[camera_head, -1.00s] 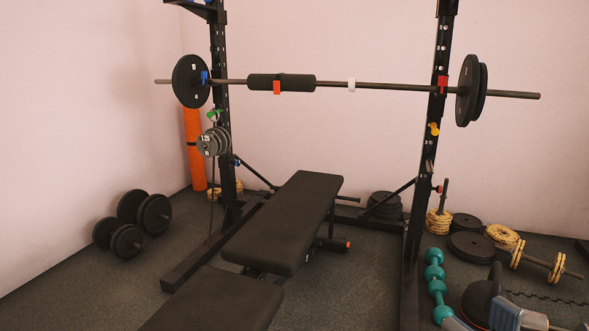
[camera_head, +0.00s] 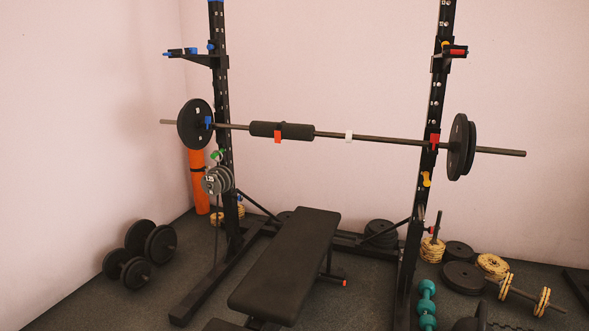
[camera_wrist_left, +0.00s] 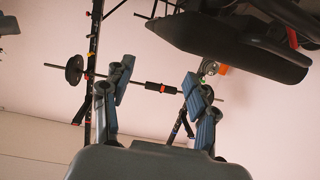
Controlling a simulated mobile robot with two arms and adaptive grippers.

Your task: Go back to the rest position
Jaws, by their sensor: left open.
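My left gripper (camera_wrist_left: 158,72) is open in the left wrist view, its two blue-padded fingers spread apart with nothing between them. A barbell (camera_wrist_left: 152,86) shows beyond the gap, far from the fingers. Neither gripper shows in the head view. There the barbell (camera_head: 375,140) lies across the black rack (camera_head: 224,110), with black plates (camera_head: 195,124) at its left end and more plates (camera_head: 459,147) at its right end. My right gripper is in no current view.
A black bench (camera_head: 290,262) stands in front of the rack. Dumbbells (camera_head: 139,255) lie on the floor at left. Black plates (camera_head: 463,277), yellow plates (camera_head: 493,264) and a teal dumbbell (camera_head: 427,300) are at right. The bench (camera_wrist_left: 240,35) fills the wrist view's upper right.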

